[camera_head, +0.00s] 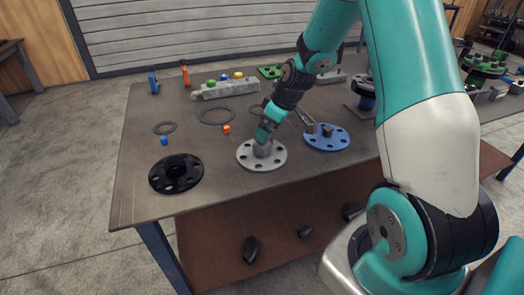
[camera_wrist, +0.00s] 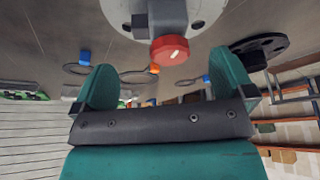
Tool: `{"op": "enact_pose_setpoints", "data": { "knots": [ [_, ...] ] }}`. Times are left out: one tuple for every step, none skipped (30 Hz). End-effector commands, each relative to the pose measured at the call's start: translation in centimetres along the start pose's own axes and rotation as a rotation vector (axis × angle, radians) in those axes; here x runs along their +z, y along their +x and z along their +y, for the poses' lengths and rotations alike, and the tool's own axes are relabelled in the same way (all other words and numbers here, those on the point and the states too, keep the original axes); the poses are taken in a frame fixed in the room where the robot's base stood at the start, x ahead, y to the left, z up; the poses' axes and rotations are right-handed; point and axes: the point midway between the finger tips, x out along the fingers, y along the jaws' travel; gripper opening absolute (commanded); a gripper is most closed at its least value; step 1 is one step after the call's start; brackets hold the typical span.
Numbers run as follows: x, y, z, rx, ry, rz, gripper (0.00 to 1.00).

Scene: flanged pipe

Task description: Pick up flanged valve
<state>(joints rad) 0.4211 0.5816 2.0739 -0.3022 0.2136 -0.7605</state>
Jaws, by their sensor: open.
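The flanged valve is a light grey round flange with bolt holes (camera_head: 246,157) near the front middle of the table. In the wrist view its grey flange (camera_wrist: 122,12) shows at the top, with a grey block-like body and a red round knob (camera_wrist: 170,50). My gripper (camera_head: 264,138) is directly over the valve, pointing down and hiding its upper part in the head view. In the wrist view the two teal fingers of my gripper (camera_wrist: 166,85) are spread apart, with the red knob beyond the gap between them. I cannot tell whether they touch the valve.
A black flange (camera_head: 176,173) lies left of the valve and a blue flange (camera_head: 327,137) lies to its right. Small blue (camera_head: 164,141) and orange (camera_head: 227,129) pieces and flat grey rings (camera_head: 216,115) lie behind. A long grey block (camera_head: 224,88) stands at the back.

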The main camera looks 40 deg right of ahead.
Motion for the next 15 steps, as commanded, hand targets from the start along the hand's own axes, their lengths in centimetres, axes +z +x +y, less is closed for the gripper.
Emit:
{"op": "enact_pose_setpoints", "data": {
  "knots": [
    [0.0, 0.5, 0.0, -0.001, 0.0, -0.001, 1.0],
    [0.0, 0.7, 0.0, -0.001, 0.001, -0.002, 1.0],
    [0.0, 0.8, 0.0, -0.001, 0.001, -0.001, 1.0],
    [0.0, 1.0, 0.0, -0.001, 0.001, -0.001, 1.0],
    [0.0, 1.1, -0.1, -0.001, 0.001, -0.001, 1.0],
    [0.0, 1.5, -0.1, -0.002, 0.001, -0.002, 1.0],
    [0.0, 1.9, -0.2, -0.003, 0.001, -0.003, 1.0],
    [0.0, 2.3, -0.2, -0.004, 0.0, -0.003, 1.0],
    [0.0, 2.9, -0.3, -0.004, 0.0, -0.003, 1.0],
    [0.0, 3.4, -0.3, -0.004, 0.0, -0.003, 1.0],
    [0.0, 3.8, -0.3, -0.004, 0.0, -0.002, 1.0],
    [0.1, 4.5, -0.3, -0.004, 0.001, -0.003, 1.0],
    [0.1, 4.9, -0.3, -0.003, 0.001, -0.002, 1.0],
    [0.1, 5.3, -0.3, -0.002, 0.001, -0.001, 1.0],
    [0.0, 5.6, -0.2, -0.002, 0.001, 0.0, 1.0]
  ]
}}
